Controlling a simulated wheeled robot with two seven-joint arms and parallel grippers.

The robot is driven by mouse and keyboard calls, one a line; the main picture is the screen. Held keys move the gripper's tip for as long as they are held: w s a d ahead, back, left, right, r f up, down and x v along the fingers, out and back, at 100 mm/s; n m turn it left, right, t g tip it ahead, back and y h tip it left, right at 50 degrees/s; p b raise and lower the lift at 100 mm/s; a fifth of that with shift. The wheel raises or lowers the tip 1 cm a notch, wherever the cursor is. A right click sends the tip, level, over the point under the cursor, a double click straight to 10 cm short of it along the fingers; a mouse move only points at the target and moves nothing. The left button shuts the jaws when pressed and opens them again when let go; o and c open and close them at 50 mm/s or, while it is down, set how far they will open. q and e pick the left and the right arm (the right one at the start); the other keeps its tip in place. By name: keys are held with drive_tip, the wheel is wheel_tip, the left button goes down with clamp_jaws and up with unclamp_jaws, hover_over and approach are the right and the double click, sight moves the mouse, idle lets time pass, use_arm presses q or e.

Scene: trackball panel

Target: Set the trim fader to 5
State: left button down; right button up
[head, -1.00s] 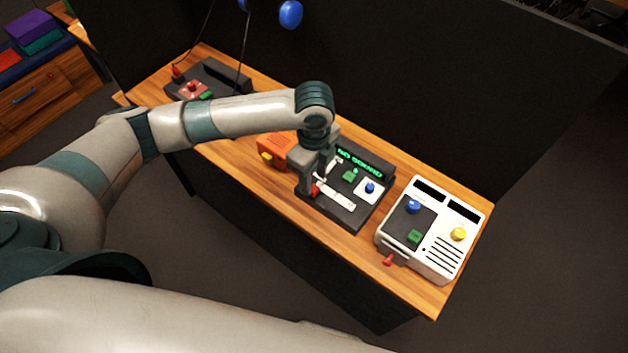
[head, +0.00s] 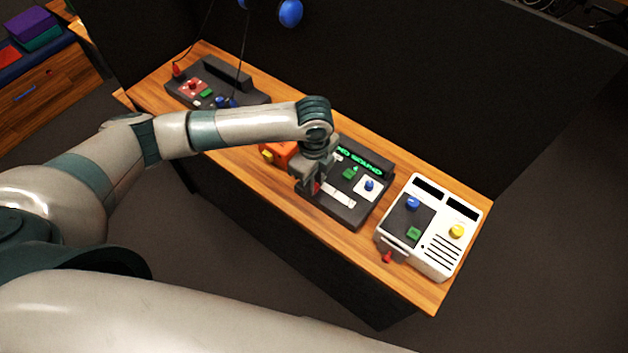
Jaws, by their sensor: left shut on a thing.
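My left gripper (head: 309,188) is at the left end of this strip, low over the panel, and is shut on the small red fader knob (head: 316,188). The fingers and wrist hide much of the knob and the left part of the strip. The scale marks are too small to read. My right gripper is out of view.
The panel also has a green button (head: 350,173) and a blue ball or knob (head: 369,185). An orange box (head: 281,153) stands close left of the gripper. A white device (head: 433,255) stands to the right, and another dark panel (head: 240,100) at back left.

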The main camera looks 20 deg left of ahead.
use_arm(q)
drive_tip(key=d, duration=0.1)
drive_tip(key=s+d+p, duration=0.1)
drive_tip(key=d, duration=0.2)
drive_tip(key=shift+s+r+p, duration=0.1)
drive_tip(key=shift+s+p, duration=0.15)
drive_tip(key=shift+p, duration=0.1)
drive_tip(key=shift+s+d, duration=0.1)
drive_tip(key=shift+d, duration=0.25)
drive_tip(key=c, duration=1.6)
unclamp_jaws()
drive_tip(key=shift+o, duration=0.2)
